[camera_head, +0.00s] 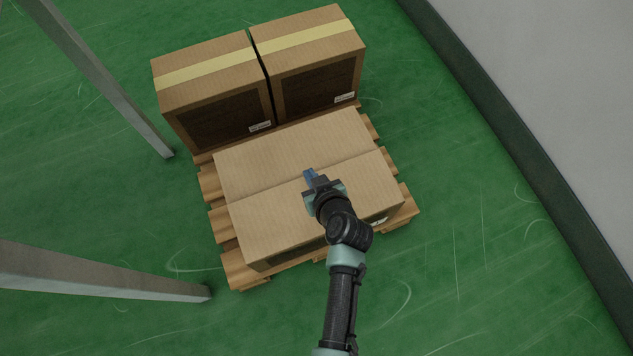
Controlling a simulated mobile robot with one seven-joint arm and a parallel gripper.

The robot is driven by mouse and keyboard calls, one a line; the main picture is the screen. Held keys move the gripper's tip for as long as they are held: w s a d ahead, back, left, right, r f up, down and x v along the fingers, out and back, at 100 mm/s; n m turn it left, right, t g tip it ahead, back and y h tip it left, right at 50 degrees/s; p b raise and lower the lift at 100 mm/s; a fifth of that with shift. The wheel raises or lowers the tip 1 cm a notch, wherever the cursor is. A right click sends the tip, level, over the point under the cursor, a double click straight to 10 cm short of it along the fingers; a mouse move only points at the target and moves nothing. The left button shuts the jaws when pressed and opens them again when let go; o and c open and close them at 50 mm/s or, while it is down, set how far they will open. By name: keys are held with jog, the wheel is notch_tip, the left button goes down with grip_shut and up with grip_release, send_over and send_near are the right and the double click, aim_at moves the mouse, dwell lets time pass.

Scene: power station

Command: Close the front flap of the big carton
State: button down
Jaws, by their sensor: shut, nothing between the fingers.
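The big carton (262,168) sits on a wooden pallet. Its top shows two long flaps lying about flat, meeting along a seam across the middle. The front flap (262,225) is the half nearer to me; it looks flat or nearly so. My gripper (309,174) is shut and empty, above the carton near the middle of the seam. I cannot tell whether its fingertips touch the cardboard. My gripper and arm hide part of the front flap and the carton's front side.
Two taped cartons, a left one (208,85) and a right one (308,52), stand behind the big carton. The pallet (236,268) shows around its edges. Grey metal posts (100,75) (100,277) stand at left. A pale wall (560,100) is at right. Green floor is clear between.

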jog(key=shift+w+f+b, duration=0.1)
jog(key=shift+f+b, duration=0.3)
jog(key=shift+f, duration=0.8)
jog(key=shift+w+a+f+b, duration=0.15)
jog(key=shift+w+f+b, duration=0.05)
jog(key=shift+f+b, duration=0.65)
jog(key=shift+r, duration=0.3)
jog(key=shift+r+p, duration=1)
jog(key=shift+p, duration=0.15)
notch_tip(320, 180, up, 4)
jog(key=p, duration=0.3)
jog(key=shift+w, duration=0.1)
jog(key=p+v, duration=0.4)
jog(key=v, duration=0.5)
jog(key=shift+r, duration=0.25)
